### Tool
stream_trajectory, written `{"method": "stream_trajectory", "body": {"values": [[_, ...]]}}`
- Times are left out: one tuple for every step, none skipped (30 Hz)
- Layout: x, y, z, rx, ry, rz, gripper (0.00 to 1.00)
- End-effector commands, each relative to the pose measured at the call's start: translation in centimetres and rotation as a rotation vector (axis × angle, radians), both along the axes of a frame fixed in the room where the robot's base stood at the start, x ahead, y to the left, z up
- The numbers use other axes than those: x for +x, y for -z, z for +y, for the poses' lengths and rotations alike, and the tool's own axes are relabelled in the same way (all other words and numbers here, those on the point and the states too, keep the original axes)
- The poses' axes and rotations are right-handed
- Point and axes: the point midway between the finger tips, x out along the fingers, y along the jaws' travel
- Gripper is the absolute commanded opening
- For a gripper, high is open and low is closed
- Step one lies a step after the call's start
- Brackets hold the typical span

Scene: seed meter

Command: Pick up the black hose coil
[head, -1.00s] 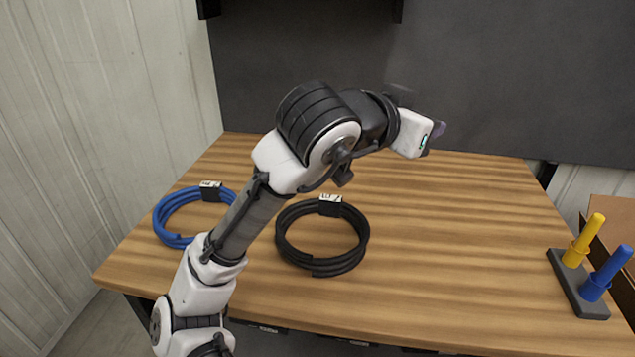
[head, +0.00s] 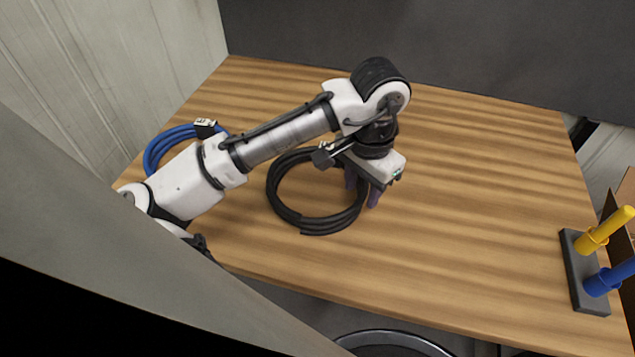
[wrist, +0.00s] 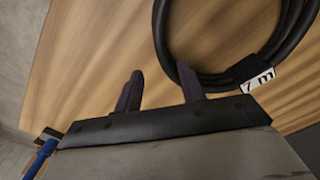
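The black hose coil (head: 305,222) lies flat on the wooden table, partly hidden by my arm in the head view. In the wrist view the coil (wrist: 163,50) is at the upper right, with a white "7 m" tag on it. My gripper (head: 362,195) points down at the coil's right side. In the wrist view my gripper (wrist: 159,70) is open, its two fingers apart with bare wood showing between them. The right finger overlaps the coil's outer edge; I cannot tell whether it touches. Nothing is held.
A blue hose coil (head: 155,150) lies at the table's left, partly behind my arm. A dark stand (head: 575,270) with a yellow and a blue peg is at the right edge. The wooden table (head: 470,200) is clear between coil and stand.

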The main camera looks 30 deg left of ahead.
Motion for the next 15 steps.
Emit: {"method": "stream_trajectory", "body": {"values": [[-0.1, 0.4, 0.0, -0.001, 0.0, 0.001, 0.4], [0.0, 0.6, 0.0, 0.0, 0.0, 0.001, 0.4], [0.0, 0.7, 0.0, 0.0, 0.0, 0.0, 0.4], [0.0, 0.9, 0.0, 0.0, 0.0, -0.001, 0.4], [0.0, 1.0, 0.1, 0.0, 0.0, -0.001, 0.4], [-0.1, 1.3, 0.2, -0.001, -0.001, 0.0, 0.4], [-0.1, 1.6, 0.3, -0.001, -0.002, 0.001, 0.4], [-0.2, 2.0, 0.4, -0.001, -0.002, 0.001, 0.4], [-0.3, 2.5, 0.6, -0.001, -0.002, 0.001, 0.4], [-0.3, 2.9, 0.7, -0.001, -0.002, 0.002, 0.4], [-0.3, 3.3, 0.8, -0.001, -0.002, 0.0, 0.4], [-0.4, 3.9, 0.9, -0.002, -0.002, 0.002, 0.4], [-0.4, 4.4, 0.9, -0.002, -0.001, 0.001, 0.4], [-0.3, 4.8, 0.8, -0.002, 0.0, 0.001, 0.4], [-0.3, 5.3, 0.8, -0.002, 0.0, 0.001, 0.4]]}}
